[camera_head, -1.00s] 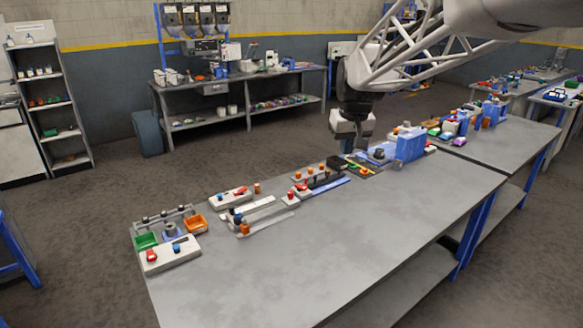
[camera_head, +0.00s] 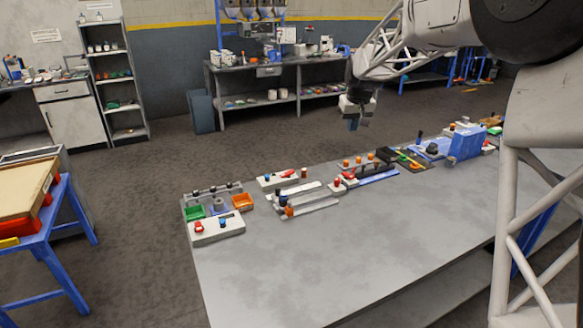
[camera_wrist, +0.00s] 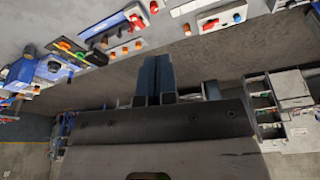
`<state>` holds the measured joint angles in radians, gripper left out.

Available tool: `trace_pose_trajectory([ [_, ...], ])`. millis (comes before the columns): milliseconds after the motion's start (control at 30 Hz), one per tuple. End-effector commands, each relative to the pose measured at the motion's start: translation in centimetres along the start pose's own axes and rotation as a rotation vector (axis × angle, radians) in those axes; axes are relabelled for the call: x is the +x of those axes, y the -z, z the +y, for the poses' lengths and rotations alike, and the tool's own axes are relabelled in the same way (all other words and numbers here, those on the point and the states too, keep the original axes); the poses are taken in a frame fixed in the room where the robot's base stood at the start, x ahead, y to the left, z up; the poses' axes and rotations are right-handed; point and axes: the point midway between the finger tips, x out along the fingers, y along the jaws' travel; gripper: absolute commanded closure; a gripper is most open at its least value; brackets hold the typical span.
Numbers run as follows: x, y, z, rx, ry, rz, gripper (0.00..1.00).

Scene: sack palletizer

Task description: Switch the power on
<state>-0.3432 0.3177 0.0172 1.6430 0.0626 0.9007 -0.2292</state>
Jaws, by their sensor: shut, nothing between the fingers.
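Several white control boxes stand on the long grey bench (camera_head: 330,250). The nearest box (camera_head: 232,231), at the bench's left end, carries a red switch (camera_head: 199,227) and a blue knob. A second box (camera_head: 270,182) behind it carries a red switch (camera_head: 289,174) and a dark knob. Another red part (camera_head: 348,175) sits further right. I cannot tell which is the power switch or its state. My gripper (camera_head: 359,124) hangs beyond the bench's far edge, apart from everything. In the wrist view its fingers (camera_wrist: 153,72) are together and empty.
Green (camera_head: 194,213) and orange (camera_head: 242,202) bins stand by the nearest box. Rail-like fixtures and a blue block (camera_head: 467,145) line the far edge. The bench's front half is clear. A blue cart (camera_head: 40,233) stands at the left.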

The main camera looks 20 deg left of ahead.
Motion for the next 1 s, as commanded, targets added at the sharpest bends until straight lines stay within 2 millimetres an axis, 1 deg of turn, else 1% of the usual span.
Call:
trace_pose_trajectory([
  [33, 0.8, 1.0, -0.4, -0.009, 0.003, 0.0, 1.0],
  [100, 1.8, 2.2, -1.0, -0.021, 0.006, 0.0, 1.0],
  [267, 4.0, 4.8, -2.1, -0.048, 0.014, 0.003, 1.0],
  [400, 6.0, 7.0, -3.4, -0.073, 0.02, 0.004, 1.0],
  [667, 9.9, 10.8, -5.8, -0.117, 0.032, 0.009, 1.0],
  [1000, 15.5, 15.3, -9.3, -0.175, 0.047, 0.014, 1.0],
])
